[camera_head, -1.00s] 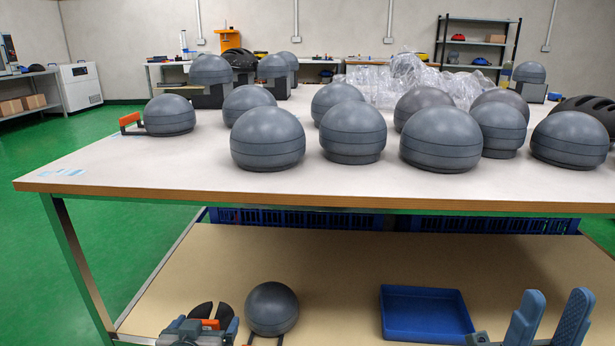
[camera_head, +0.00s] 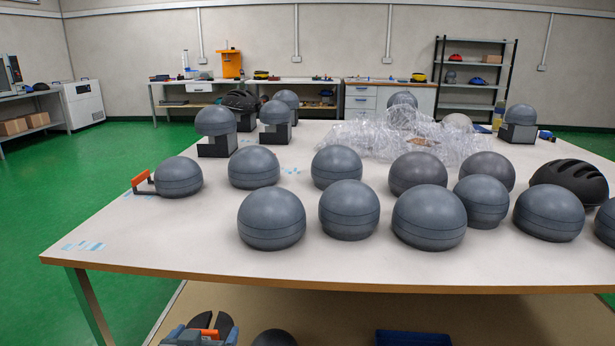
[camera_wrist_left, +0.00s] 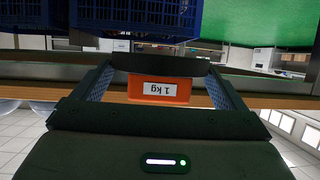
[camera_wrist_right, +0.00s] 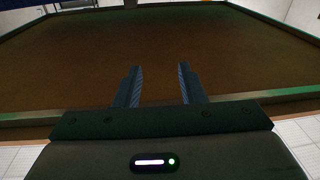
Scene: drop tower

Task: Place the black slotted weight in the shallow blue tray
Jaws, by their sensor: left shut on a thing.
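The black slotted weight (camera_head: 222,323) shows at the bottom left of the head view, tilted, with its slot visible. My left gripper (camera_head: 203,335) is shut on it. In the left wrist view my left fingers (camera_wrist_left: 160,80) hold the weight's orange part (camera_wrist_left: 160,90), which carries a "1 kg" label, below a dark edge. Only the back rim of the shallow blue tray (camera_head: 413,337) shows, at the bottom edge of the head view, to the right of the weight. My right gripper (camera_wrist_right: 160,88) is open and empty in the right wrist view, facing a brown board; it is outside the head view.
A white table (camera_head: 330,264) fills the middle, crowded with several grey domes. A tan lower shelf (camera_head: 330,315) lies under its front edge. A grey dome (camera_head: 274,339) is beside the left gripper. Blue crates (camera_wrist_left: 125,14) show in the left wrist view.

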